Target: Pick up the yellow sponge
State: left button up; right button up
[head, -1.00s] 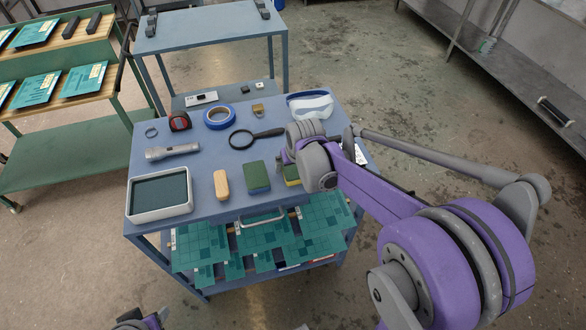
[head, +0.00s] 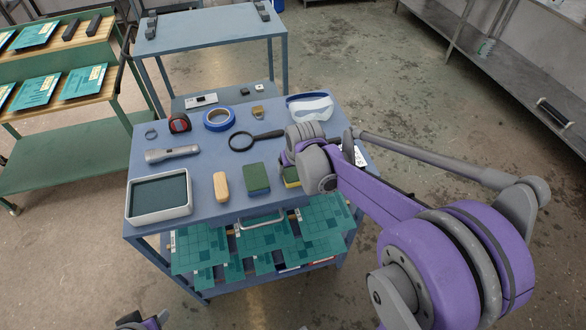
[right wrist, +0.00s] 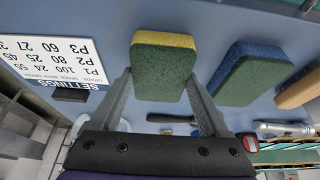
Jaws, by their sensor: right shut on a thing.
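The yellow sponge (right wrist: 163,65) has a green scouring face and a yellow body. In the right wrist view it sits between the two fingers of my right gripper (right wrist: 158,82), which is shut on it. In the head view only a corner of the sponge (head: 291,181) shows at the table's right front, as my right wrist hides the rest. I cannot tell whether it touches the blue table top (head: 205,160). A bit of my left arm shows at the bottom edge of the head view, and its jaws cannot be made out.
A blue-and-green sponge (head: 257,178) lies just left of the yellow one, then a wooden block (head: 221,186) and a white-rimmed tray (head: 160,215). A magnifying glass (head: 242,140), blue tape (head: 219,118), a flashlight (head: 172,153) and goggles (head: 310,106) lie behind. A printed label (right wrist: 55,62) is beside the gripper.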

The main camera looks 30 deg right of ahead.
aim_at(293, 169)
jog(key=shift+r, duration=0.55)
notch_tip(293, 169, up, 9)
jog(key=p, duration=0.1)
jog(key=shift+r, duration=0.2)
jog(key=o, duration=0.7)
jog(key=c, duration=0.6)
jog(key=shift+a, duration=0.1)
